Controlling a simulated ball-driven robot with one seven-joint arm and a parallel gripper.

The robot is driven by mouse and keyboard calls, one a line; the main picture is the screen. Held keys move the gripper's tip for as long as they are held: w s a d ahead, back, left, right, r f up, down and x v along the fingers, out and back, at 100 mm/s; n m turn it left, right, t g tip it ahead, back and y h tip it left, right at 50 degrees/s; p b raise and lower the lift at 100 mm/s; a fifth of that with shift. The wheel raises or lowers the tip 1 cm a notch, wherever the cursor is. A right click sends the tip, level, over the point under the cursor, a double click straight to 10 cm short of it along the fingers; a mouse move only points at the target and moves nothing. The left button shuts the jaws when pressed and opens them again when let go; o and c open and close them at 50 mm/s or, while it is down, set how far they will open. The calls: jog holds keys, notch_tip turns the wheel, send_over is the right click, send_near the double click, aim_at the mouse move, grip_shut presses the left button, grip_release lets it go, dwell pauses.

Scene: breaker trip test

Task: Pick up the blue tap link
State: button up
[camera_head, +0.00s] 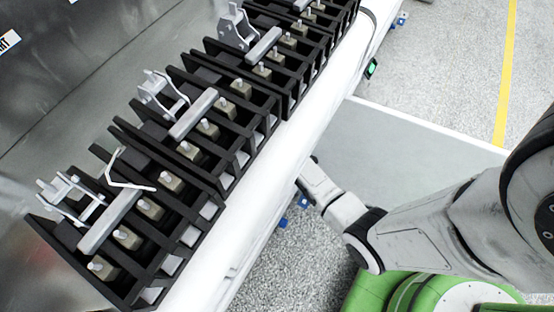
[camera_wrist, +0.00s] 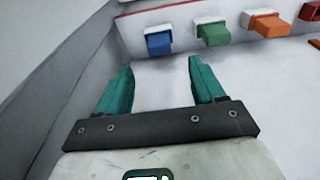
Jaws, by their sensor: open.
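The blue tap link (camera_wrist: 159,43) shows in the wrist view, seated below a white block on a pale panel. It is straight ahead of my gripper (camera_wrist: 160,68), roughly between the lines of its two teal fingers. The fingers are apart with nothing between them, and a gap of pale surface lies between the fingertips and the link. In the head view my arm reaches down beside the white bench edge; the gripper's fingers and the blue tap link cannot be made out there.
A green link (camera_wrist: 213,33), an orange link (camera_wrist: 268,26) and a partly cropped red link (camera_wrist: 311,11) sit in a row to the right of the blue one. A grey wall (camera_wrist: 60,75) rises on the left. Black breaker units (camera_head: 125,235) line the white bench (camera_head: 235,215).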

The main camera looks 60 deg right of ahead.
jog(key=f+b, duration=0.1)
jog(key=f, duration=0.2)
jog(key=w+f+b, duration=0.1)
jog(key=f, duration=0.2)
jog(key=f+b, duration=0.1)
jog(key=f, duration=0.2)
jog(key=shift+w+f, duration=0.15)
jog(key=shift+f, duration=0.05)
jog(key=shift+c, duration=0.3)
jog(key=c, duration=1.1)
